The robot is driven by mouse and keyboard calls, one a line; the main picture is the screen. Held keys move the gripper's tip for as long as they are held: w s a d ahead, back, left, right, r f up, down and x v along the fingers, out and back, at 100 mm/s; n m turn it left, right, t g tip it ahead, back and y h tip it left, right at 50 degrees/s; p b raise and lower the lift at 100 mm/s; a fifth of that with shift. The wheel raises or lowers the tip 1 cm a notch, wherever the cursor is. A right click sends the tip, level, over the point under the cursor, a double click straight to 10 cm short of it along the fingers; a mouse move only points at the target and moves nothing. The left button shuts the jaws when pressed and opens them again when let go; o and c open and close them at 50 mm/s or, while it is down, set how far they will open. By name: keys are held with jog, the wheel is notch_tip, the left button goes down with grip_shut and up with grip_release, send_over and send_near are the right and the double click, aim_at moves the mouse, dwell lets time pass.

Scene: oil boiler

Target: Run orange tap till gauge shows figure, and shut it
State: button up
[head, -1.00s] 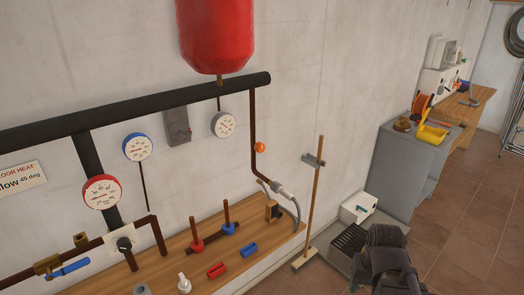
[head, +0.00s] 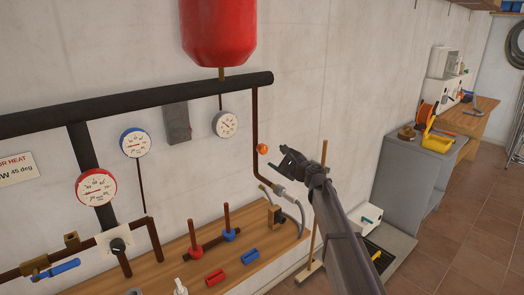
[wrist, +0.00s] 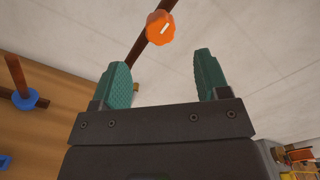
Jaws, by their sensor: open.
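The orange tap (head: 262,149) is a small round knob on the thin brown vertical pipe, right of the gauges. In the wrist view the orange tap (wrist: 160,28) is a lobed knob with a white mark, beyond and between my fingertips, not touched. My gripper (head: 287,160) is open and empty, just right of the tap; its green finger pads (wrist: 162,75) are spread apart. A white gauge (head: 225,124) hangs under the black pipe, left of the tap. A red-rimmed gauge (head: 96,187) and a blue-rimmed gauge (head: 135,142) are further left. Their readings are too small to tell.
A red tank (head: 231,35) hangs above the black pipe (head: 150,100). A wooden ledge (head: 170,265) below holds red and blue fittings and a grey hose (head: 298,212). A wooden pole (head: 312,245) stands behind my arm. A grey cabinet (head: 415,185) is at the right.

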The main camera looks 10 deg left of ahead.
aim_at(264, 150)
jog(key=x, duration=1)
jog(key=shift+c, duration=0.2)
jog(key=c, duration=0.9)
